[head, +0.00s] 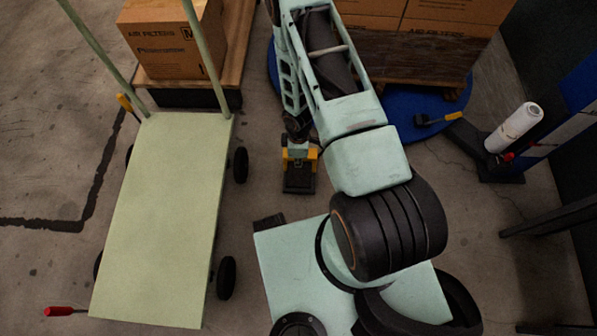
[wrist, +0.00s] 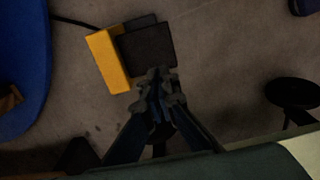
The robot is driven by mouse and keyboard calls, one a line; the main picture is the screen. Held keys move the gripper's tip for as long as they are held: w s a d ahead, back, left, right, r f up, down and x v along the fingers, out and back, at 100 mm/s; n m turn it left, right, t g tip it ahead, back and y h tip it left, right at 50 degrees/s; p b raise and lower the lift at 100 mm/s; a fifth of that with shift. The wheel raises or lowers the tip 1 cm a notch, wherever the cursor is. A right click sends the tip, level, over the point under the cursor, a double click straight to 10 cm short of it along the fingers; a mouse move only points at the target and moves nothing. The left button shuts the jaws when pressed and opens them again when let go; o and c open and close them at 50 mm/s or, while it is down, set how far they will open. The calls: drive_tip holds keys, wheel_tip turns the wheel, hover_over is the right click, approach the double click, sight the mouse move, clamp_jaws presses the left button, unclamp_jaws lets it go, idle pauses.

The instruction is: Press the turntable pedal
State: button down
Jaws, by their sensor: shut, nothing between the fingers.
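The turntable pedal shows in the wrist view as a yellow housing (wrist: 106,60) with a black foot plate (wrist: 148,46). It lies on the floor, and in the head view its black plate (head: 299,184) is partly below my wrist. My gripper (wrist: 160,78) is shut and empty. In the wrist view its fingertips overlap the near edge of the black plate; I cannot tell whether they touch it. In the head view my gripper's fingers are not clearly seen. The blue turntable (head: 432,128) lies behind my arm and shows at the left of the wrist view (wrist: 22,70).
A wooden pallet (head: 400,60) with air filter boxes (head: 455,12) stands on the turntable. A flat green cart (head: 165,215) fills the left. A yellow-handled tool (head: 440,118) lies by the turntable's edge.

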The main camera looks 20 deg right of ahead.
sight(299, 182)
wheel_tip(299, 182, down, 14)
drive_tip(key=b, duration=0.4)
drive_tip(key=shift+r+b, duration=0.15)
drive_tip(key=shift+b, duration=0.25)
drive_tip(key=shift+s, duration=0.1)
drive_tip(key=shift+s+a+f+t, duration=0.15)
drive_tip(key=shift+s+f+t, duration=0.15)
drive_tip(key=shift+f, duration=0.05)
drive_tip(key=shift+f+t, duration=0.25)
drive_tip(key=shift+t, duration=0.05)
wheel_tip(299, 182, down, 2)
drive_tip(key=shift+b, duration=0.9)
drive_tip(key=shift+s, duration=0.15)
